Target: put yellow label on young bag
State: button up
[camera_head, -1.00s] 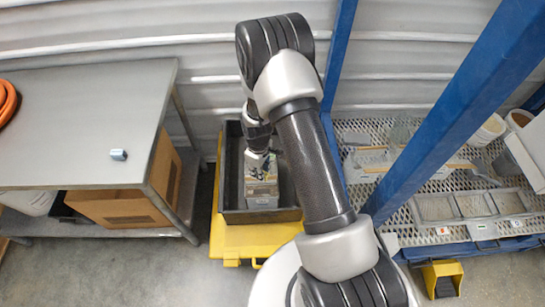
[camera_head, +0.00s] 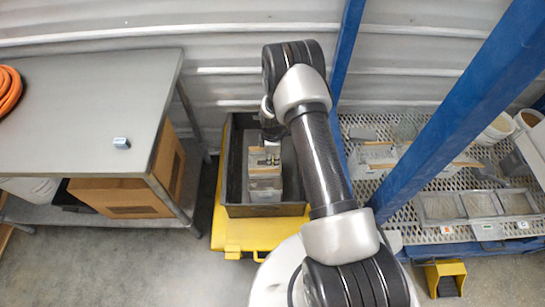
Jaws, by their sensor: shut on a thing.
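A pale grey and tan block-like bag (camera_head: 265,188) stands in a dark open crate (camera_head: 236,209) in the middle of the camera_head view. I cannot tell whether it is one bag or two, or which is the young one. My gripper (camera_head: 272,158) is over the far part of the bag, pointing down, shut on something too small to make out. My arm comes in from the lower right and hides part of the crate's right side. I cannot pick out a yellow label.
The crate sits on a yellow base (camera_head: 250,236). A grey table (camera_head: 85,110) on the left bears a small blue-grey block (camera_head: 121,143) and an orange hose (camera_head: 8,90). Blue posts (camera_head: 455,110) and a mesh shelf (camera_head: 450,185) with trays and tubs are on the right.

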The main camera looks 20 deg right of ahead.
aim_at(273, 170)
jog(key=shift+f+b, duration=2.15)
jog(key=shift+f, duration=0.75)
jog(key=o, duration=0.8)
jog(key=shift+c, duration=0.2)
jog(key=shift+o, duration=0.5)
jog(key=o, duration=0.5)
jog(key=shift+r, duration=0.15)
jog(key=shift+r+p, duration=1.85)
jog(key=shift+r, duration=1.55)
